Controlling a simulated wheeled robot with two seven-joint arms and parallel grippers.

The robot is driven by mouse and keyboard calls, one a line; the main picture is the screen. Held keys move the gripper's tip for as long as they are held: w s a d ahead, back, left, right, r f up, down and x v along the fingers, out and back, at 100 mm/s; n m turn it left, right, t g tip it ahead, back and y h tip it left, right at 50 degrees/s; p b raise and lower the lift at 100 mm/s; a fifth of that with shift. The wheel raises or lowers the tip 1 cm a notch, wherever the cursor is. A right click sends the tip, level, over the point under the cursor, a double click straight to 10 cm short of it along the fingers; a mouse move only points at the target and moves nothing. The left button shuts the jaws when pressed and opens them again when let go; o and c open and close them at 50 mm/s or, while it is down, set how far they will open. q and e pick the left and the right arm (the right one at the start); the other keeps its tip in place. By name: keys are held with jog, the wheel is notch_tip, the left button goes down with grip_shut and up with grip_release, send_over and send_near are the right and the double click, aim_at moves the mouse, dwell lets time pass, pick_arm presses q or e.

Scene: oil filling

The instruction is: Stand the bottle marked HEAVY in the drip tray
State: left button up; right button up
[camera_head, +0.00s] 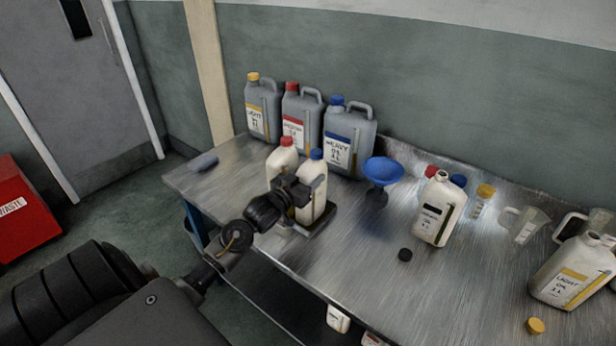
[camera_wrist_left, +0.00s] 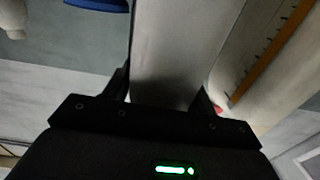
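A cream bottle with a blue cap (camera_head: 318,170) stands about upright over the dark drip tray (camera_head: 322,220) at the table's front edge. Its label is hidden in the head view. My left gripper (camera_head: 298,190) reaches it from the front left. In the left wrist view its fingers (camera_wrist_left: 165,98) lie on both sides of the pale bottle body (camera_wrist_left: 180,50), and appear closed on it. A cream bottle with a red cap (camera_head: 282,160) stands close beside it on the left. I cannot tell whether the blue-capped bottle's base touches the tray. My right gripper is not in view.
Grey jugs stand along the wall, one labelled HEAVY OIL (camera_head: 350,140). A blue funnel (camera_head: 383,172) is right of the tray. The table (camera_head: 360,275) is bare at front centre.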

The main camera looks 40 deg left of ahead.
pick_arm(q)
jog(key=o, duration=0.4)
jog(key=shift+s, duration=0.1)
jog(key=shift+s+d+r+b, duration=0.15)
jog(key=shift+s+b, duration=0.35)
jog(key=shift+s, duration=2.5)
jog(key=shift+s+d+b, duration=0.15)
jog(key=shift+s+b, duration=0.3)
jog(key=shift+s, duration=2.5)
